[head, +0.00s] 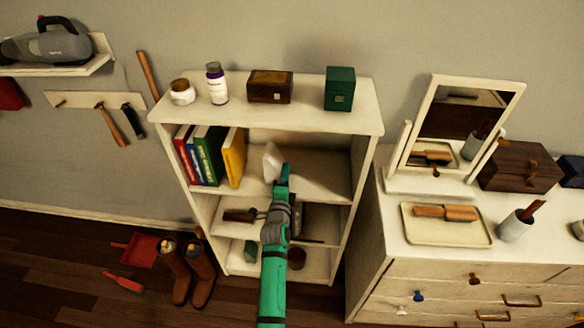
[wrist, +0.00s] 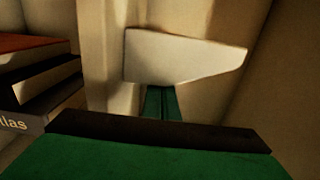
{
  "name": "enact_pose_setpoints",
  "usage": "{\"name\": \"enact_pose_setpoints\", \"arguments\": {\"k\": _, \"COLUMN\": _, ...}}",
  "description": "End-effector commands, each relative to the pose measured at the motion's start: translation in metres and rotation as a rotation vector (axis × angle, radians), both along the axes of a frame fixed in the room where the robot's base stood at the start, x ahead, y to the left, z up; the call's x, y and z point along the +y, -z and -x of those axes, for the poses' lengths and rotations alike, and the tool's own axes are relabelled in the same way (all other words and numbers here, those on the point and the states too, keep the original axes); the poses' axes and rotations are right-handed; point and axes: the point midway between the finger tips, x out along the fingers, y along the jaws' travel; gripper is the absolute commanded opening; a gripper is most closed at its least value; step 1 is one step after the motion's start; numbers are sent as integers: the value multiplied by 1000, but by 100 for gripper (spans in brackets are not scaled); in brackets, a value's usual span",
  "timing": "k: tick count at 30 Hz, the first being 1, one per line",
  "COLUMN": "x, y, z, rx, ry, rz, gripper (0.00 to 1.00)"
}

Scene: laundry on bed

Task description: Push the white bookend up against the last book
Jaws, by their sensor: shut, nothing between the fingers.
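The white bookend (head: 271,160) stands on the upper shelf of the bookcase, with a bare gap between it and the books at left. The last book is the yellow book (head: 234,158), which leans beside the green book (head: 208,152). My green gripper (head: 283,172) reaches into this shelf and is shut and empty. Its tip is at the bookend's right side; I cannot tell whether they touch. In the wrist view the bookend (wrist: 185,57) shows as a pale slab just beyond the closed fingertips (wrist: 162,103). The bookend's base is hidden.
Dark books (wrist: 45,85) lie at left in the wrist view. A dresser with a mirror stands at right.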

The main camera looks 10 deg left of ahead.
Motion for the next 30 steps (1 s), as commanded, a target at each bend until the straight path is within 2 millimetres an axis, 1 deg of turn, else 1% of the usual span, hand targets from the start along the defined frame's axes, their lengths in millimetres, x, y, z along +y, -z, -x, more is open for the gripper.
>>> {"name": "enact_pose_setpoints", "arguments": {"k": 3, "x": 6, "y": 0, "z": 0, "rx": 0, "ry": -4, "rz": -1, "gripper": 0}}
{"name": "enact_pose_setpoints", "arguments": {"k": 30, "x": 28, "y": 0, "z": 0, "rx": 0, "ry": -3, "rz": 0, "gripper": 0}}
